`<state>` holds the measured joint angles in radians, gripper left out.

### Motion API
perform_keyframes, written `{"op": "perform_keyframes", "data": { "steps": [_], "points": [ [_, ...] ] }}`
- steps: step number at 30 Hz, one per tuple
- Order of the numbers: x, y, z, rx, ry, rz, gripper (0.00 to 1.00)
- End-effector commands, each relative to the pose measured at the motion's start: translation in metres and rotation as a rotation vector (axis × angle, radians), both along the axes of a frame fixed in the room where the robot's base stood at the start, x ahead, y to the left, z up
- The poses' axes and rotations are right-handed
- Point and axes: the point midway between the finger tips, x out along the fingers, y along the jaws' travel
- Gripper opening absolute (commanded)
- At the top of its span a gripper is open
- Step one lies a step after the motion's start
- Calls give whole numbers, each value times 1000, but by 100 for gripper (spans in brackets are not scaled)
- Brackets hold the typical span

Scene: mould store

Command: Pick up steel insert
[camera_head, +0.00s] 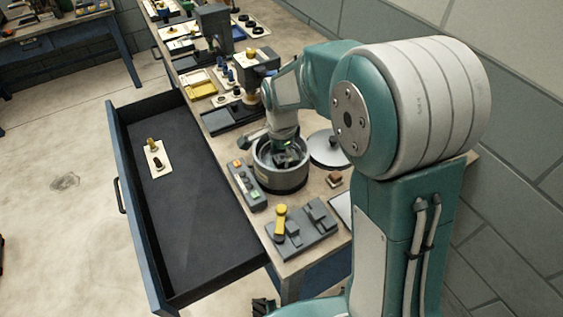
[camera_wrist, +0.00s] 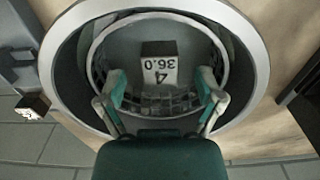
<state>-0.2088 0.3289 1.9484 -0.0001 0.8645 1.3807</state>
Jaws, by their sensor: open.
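The steel insert (camera_wrist: 159,64) looks like a small block with a dark top and a pale face marked "36.0" and "4", upside down in the wrist view. It sits inside a wire basket (camera_wrist: 97,55) within a round metal pot (camera_wrist: 255,60). My gripper (camera_wrist: 162,84) is open, its two teal-tipped fingers reaching into the basket, one at either side just short of the block. No contact shows. In the head view my gripper (camera_head: 285,150) points down into the pot (camera_head: 279,182), and the block cannot be made out there.
A round grey lid or plate (camera_head: 328,150) lies beside the pot. A control box (camera_head: 244,184) and a grey fixture with a yellow handle (camera_head: 300,229) stand close by. A small brown block (camera_head: 334,178) is on the bench. The open drawer (camera_head: 200,235) holds a pale plate (camera_head: 156,158).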

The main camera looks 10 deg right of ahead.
Motion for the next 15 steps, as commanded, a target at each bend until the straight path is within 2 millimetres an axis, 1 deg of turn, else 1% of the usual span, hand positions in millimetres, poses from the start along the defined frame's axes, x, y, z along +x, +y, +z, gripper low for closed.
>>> {"op": "perform_keyframes", "data": {
  "steps": [1, 4, 7, 12, 13, 14, 15],
  "points": [
    [0, 0, -9, -1, 4, 0, 86],
    [0, 0, -19, -1, 2, 1, 86],
    [0, 0, -23, 0, 0, 1, 86],
    [0, -2, -23, 1, -1, 1, 86],
    [0, -2, -23, 1, -1, 1, 81],
    [0, -2, -23, 1, -1, 1, 68],
    [0, -1, -23, 1, -1, 0, 50]
  ]
}}
